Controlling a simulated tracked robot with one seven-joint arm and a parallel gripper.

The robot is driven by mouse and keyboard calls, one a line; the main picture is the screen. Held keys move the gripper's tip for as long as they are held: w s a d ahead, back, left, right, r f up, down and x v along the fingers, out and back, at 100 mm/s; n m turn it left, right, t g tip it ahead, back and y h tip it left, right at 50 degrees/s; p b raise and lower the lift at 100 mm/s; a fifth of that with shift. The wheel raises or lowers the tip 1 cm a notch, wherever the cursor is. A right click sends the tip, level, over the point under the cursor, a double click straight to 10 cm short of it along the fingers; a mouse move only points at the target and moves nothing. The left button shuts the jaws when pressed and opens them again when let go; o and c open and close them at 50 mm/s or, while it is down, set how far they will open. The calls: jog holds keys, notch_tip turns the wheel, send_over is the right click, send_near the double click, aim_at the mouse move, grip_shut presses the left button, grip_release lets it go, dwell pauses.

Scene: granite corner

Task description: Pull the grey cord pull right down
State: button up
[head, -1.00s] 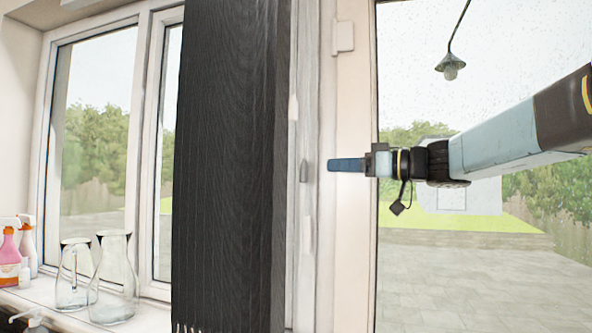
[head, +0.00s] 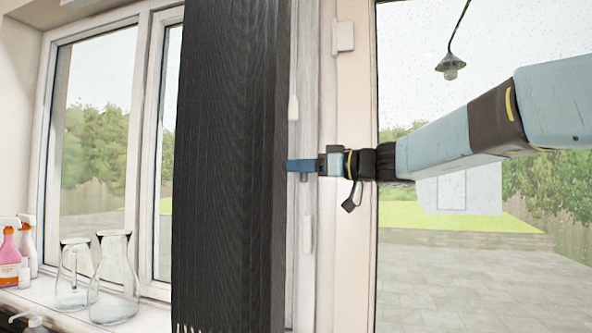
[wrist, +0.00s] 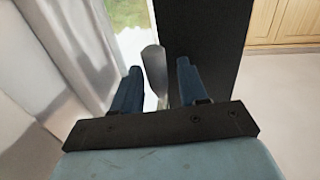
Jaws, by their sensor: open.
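The grey cord pull (wrist: 155,68) shows in the wrist view as a small tapered piece between the two blue fingertips, nearer the left finger. In the head view the fingers hide it. My gripper (head: 290,166) points left in the head view, beside the right edge of the dark blind. In the wrist view my gripper (wrist: 160,70) is open, with a gap on both sides of the pull. Whether the pull lies fully in the depth of the jaws I cannot tell.
The dark vertical blind (head: 225,160) hangs just left of the fingertips. Glass jugs (head: 114,280) and spray bottles (head: 10,250) stand on the sill at left. A wooden cabinet (wrist: 280,22) shows beyond.

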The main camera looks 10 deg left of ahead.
grip_shut()
dwell(0.3)
